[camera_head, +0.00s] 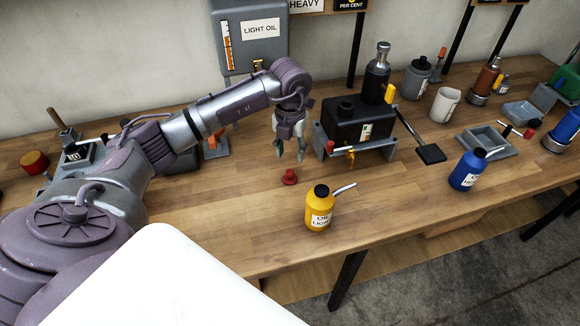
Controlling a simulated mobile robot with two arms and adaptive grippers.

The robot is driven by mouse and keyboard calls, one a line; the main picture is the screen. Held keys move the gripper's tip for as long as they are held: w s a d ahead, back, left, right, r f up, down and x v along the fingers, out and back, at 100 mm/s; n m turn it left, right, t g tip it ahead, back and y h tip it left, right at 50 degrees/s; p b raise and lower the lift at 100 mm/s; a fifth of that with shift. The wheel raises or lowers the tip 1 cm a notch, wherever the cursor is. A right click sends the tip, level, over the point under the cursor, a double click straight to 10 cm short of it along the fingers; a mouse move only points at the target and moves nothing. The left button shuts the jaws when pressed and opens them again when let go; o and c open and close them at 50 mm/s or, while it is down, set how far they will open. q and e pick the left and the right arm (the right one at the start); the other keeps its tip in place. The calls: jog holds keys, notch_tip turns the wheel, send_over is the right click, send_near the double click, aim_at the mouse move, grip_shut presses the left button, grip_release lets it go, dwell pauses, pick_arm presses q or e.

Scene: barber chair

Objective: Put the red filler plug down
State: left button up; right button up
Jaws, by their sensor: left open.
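The red filler plug (290,178) stands on the wooden bench top in the middle of the view. My left gripper (289,155) points down just above and behind the plug. Its fingers are apart with nothing between them, and they look clear of the plug. A black tank (350,128) in a grey stand is to the right of the gripper, with a dark bottle (376,72) upright on its top. My right gripper does not show.
A yellow oil can (319,213) with a spout stands in front of the plug. A blue bottle (466,172), a grey tray (483,143) and a white cup (445,105) are to the right. A light oil dispenser (250,50) hangs behind my arm. Bare bench lies left of the plug.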

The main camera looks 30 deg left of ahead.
pick_arm(q)
jog(key=shift+r+b, duration=0.3)
jog(key=shift+r, duration=1.7)
